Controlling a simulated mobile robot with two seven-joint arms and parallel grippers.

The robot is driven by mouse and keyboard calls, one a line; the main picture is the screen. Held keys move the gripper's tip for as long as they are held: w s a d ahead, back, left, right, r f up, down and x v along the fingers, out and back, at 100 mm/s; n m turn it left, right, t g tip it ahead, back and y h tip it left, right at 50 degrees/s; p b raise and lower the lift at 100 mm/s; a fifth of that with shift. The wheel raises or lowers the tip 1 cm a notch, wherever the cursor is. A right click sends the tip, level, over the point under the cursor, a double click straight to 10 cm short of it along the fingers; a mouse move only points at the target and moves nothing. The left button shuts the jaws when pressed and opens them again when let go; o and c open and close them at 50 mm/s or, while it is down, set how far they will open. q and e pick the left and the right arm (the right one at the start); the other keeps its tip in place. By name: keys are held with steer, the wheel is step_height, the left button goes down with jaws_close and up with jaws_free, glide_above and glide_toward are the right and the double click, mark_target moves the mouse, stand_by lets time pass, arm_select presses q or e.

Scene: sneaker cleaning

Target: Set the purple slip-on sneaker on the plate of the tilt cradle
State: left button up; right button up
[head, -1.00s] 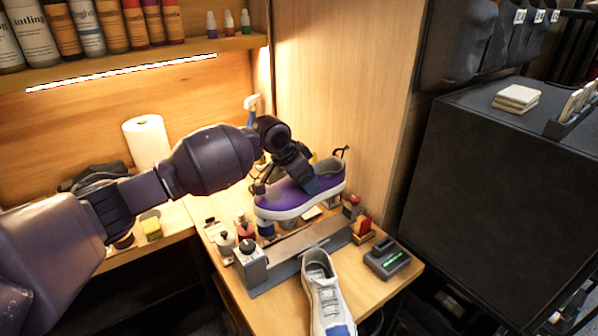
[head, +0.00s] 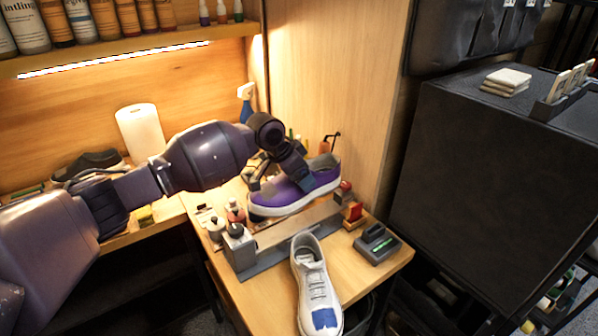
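The purple slip-on sneaker (head: 324,179) with a white sole is upright, its toe toward the left. My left gripper (head: 288,182) is closed around the upper near the shoe's middle; part of the grip is hidden by the gripper itself. The tilt cradle's plate (head: 292,225) is a pale strip between a grey knobbed end block (head: 239,245) and a right end with red parts. The sneaker is over the back edge of the plate, very close to it; I cannot tell whether the sole touches. My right gripper is not in view.
A white sneaker with a blue patch (head: 315,285) stands in front of the cradle. A dark device with a green light (head: 377,244) sits at the right. Small bottles (head: 215,228) crowd the left end. A wooden wall (head: 335,80) rises behind.

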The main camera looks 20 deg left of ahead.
arm_select(q)
step_height(320, 180, down, 3)
steer(key=shift+f+b, duration=0.1)
steer(key=shift+b, duration=0.85)
steer(key=shift+f+b, duration=0.4)
steer(key=shift+f, duration=0.85)
steer(key=shift+f+b, duration=0.4)
steer(key=shift+f, duration=0.2)
steer(key=shift+f+b, duration=0.4)
steer(key=shift+f, duration=1.2)
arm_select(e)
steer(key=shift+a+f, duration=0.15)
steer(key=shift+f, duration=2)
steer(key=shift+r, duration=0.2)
arm_select(q)
steer(key=shift+f, duration=0.1)
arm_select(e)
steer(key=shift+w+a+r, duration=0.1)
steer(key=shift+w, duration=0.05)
